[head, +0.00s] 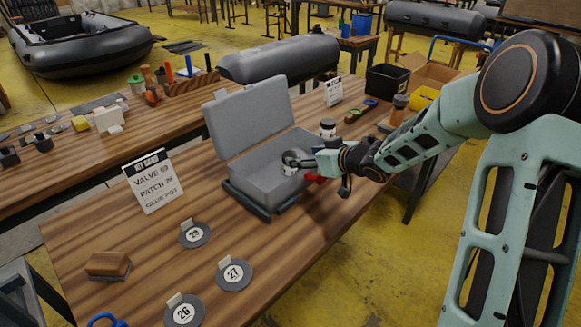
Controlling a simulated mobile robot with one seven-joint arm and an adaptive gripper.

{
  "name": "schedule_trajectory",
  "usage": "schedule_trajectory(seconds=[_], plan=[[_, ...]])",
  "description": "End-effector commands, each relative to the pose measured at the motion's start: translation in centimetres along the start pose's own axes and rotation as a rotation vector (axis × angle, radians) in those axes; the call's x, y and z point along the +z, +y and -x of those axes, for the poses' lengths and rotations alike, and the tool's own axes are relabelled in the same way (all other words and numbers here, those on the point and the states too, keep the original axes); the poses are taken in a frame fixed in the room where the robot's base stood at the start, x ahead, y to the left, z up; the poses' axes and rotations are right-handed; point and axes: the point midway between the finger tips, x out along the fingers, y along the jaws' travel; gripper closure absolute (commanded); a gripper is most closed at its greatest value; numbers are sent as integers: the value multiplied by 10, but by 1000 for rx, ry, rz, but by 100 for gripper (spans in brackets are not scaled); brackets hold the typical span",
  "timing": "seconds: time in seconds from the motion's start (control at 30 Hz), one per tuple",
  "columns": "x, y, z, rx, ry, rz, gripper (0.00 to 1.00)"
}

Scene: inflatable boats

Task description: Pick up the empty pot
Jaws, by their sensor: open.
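My gripper (300,161) is open over the front right part of an open grey case (262,180), whose lid (248,120) stands up at the back. A small pale round item (289,170) shows at the fingertips. I cannot tell whether it is a pot, or whether the fingers touch it. A small jar with a white label (328,128) stands upright on the bench just behind the case, apart from the gripper. I cannot see whether it is empty. A brown-orange jar (398,108) stands farther right. The case's inside is partly hidden by the gripper.
A kit card (153,182) stands left of the case. Numbered patch discs 29 (194,234), 27 (234,274) and 26 (184,312) lie in front. A brown block (108,265) lies at the left. A black bin (386,82) and cardboard box (428,73) are at the far end.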

Motion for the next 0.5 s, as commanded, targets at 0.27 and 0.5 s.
schedule_trajectory(seconds=[0.27,0.5], plan=[[1,0,-28,1,-1,0,40],[2,-3,-63,1,-3,-1,40]])
